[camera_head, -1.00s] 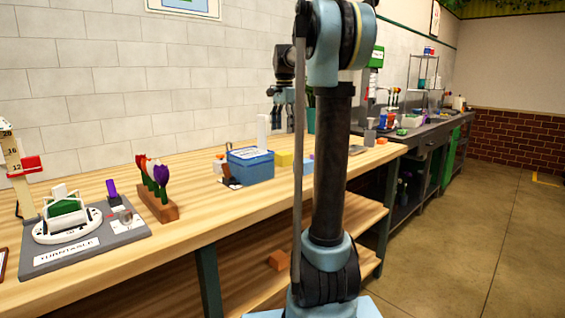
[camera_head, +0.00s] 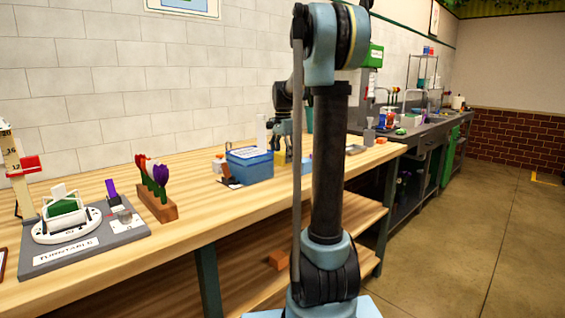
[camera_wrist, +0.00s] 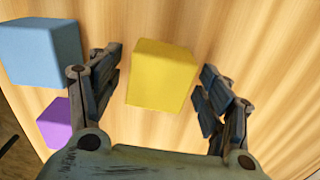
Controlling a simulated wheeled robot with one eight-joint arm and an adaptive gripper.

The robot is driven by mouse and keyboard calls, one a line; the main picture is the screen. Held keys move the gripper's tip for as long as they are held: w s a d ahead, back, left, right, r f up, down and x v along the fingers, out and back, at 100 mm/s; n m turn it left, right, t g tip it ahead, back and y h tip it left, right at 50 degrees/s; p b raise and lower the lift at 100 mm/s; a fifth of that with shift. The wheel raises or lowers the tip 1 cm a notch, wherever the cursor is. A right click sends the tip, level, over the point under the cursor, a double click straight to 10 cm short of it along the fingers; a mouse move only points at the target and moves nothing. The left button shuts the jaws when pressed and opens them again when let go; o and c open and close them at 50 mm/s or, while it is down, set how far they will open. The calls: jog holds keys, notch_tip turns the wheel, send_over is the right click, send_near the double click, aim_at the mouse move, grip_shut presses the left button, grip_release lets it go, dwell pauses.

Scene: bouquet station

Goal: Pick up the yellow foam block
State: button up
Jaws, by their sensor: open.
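The yellow foam block (camera_wrist: 160,75) sits on the wooden bench top. In the wrist view it lies between the two fingers of my gripper (camera_wrist: 160,85), with a gap on each side, so the gripper is open and empty around or just above it. How far the fingertips are above the bench I cannot tell. In the head view my gripper (camera_head: 284,149) is low over the bench, to the right of the blue box, and mostly covers the yellow block (camera_head: 281,160).
A light blue block (camera_wrist: 40,52) and a purple block (camera_wrist: 55,124) lie left of the yellow one in the wrist view. In the head view a blue box (camera_head: 250,168) stands close to my gripper. A flower rack (camera_head: 158,204) and turntable (camera_head: 68,222) are farther left.

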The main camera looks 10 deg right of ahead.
jog(key=shift+f, duration=0.3)
jog(key=shift+c, duration=0.3)
jog(key=c, duration=0.7)
jog(key=shift+r, duration=0.1)
jog(key=shift+c, duration=0.2)
